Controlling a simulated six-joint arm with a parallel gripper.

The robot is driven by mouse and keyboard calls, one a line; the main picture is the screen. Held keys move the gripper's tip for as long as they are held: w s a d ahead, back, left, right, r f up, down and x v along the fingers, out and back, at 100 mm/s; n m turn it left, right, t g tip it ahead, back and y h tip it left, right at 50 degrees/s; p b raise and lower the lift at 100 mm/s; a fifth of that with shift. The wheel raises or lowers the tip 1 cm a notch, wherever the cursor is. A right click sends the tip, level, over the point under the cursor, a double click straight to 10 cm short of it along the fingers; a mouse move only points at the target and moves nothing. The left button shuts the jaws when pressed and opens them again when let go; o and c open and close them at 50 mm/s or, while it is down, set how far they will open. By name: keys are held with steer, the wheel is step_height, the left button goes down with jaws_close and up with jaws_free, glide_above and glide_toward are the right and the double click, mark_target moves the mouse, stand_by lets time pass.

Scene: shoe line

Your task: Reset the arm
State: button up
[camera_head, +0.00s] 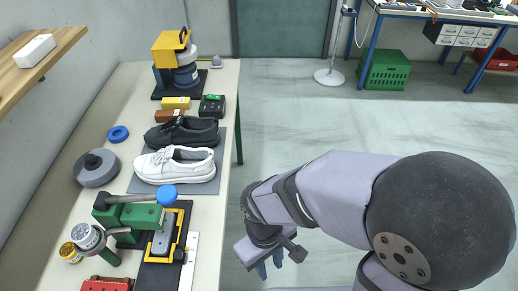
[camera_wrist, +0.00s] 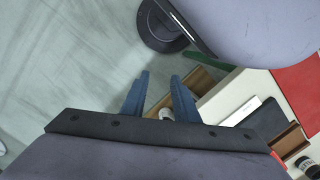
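My gripper (camera_head: 270,265) hangs over the floor, just right of the white table's (camera_head: 209,215) front right edge, clear of the table top in the head view. Its two blue fingers also show in the wrist view (camera_wrist: 160,80), standing apart with nothing held between them. A white shoe (camera_head: 176,167) and a black shoe (camera_head: 183,132) lie side by side on a grey mat (camera_head: 203,187) on the table, away from my gripper.
A green and black press-like device (camera_head: 132,214) with a blue knob stands at the table's near part. A yellow machine (camera_head: 168,52) stands at the far end. A green crate (camera_head: 385,70) and a blue-legged bench (camera_head: 365,50) stand behind. The floor on the right is open.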

steer(key=w+d+r+m, duration=0.1)
steer(key=w+d+m, duration=0.1)
steer(key=d, duration=0.4)
steer(key=w+d+r+m+t+y, duration=0.1)
steer(key=w+d+r+m, duration=0.1)
steer(key=d+m, duration=0.3)
steer(key=shift+w+d, duration=0.7)
steer(key=shift+w, duration=0.1)
